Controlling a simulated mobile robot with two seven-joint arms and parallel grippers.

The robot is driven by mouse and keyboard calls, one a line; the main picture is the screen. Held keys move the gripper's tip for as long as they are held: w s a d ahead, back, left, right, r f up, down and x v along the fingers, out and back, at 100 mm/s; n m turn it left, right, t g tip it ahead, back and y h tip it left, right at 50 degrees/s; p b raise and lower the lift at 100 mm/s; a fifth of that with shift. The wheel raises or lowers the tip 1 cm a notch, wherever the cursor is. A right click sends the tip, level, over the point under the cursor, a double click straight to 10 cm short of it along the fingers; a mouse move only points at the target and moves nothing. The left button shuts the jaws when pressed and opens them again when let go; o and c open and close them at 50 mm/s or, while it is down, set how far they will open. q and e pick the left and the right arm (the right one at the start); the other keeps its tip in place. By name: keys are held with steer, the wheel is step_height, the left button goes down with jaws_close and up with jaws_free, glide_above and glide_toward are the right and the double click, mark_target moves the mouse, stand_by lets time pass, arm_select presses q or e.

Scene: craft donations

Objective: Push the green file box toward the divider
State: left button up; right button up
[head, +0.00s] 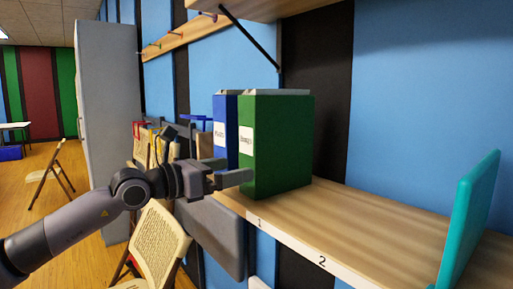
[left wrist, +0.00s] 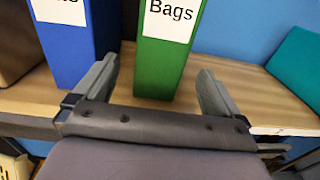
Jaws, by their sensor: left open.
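The green file box (head: 280,145) stands upright on the wooden shelf, its white label facing out. In the left wrist view the green box (left wrist: 163,65) shows between my open fingers, with a label reading "Bags". My left gripper (head: 234,171) is open and empty at the front of the box, low near the shelf edge. It also shows in the left wrist view (left wrist: 157,68). I cannot tell whether a finger touches the box. The teal divider (head: 470,220) stands upright on the shelf at the right, and in the left wrist view (left wrist: 300,65). My right gripper is not in view.
A blue file box (head: 220,130) stands just left of the green one. The shelf (head: 370,220), marked 1 and 2 on its edge, is bare between the green box and divider. A folding chair (head: 158,240) stands below, and a wooden rail with pegs hangs above.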

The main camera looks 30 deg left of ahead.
mark_target(246, 165)
arm_select(q)
steer(key=p+x, duration=0.3)
steer(key=x, duration=0.3)
steer(key=shift+d+r, duration=0.1)
steer(key=shift+r, duration=0.05)
steer(key=shift+p+x, duration=0.3)
steer(key=shift+x, duration=0.5)
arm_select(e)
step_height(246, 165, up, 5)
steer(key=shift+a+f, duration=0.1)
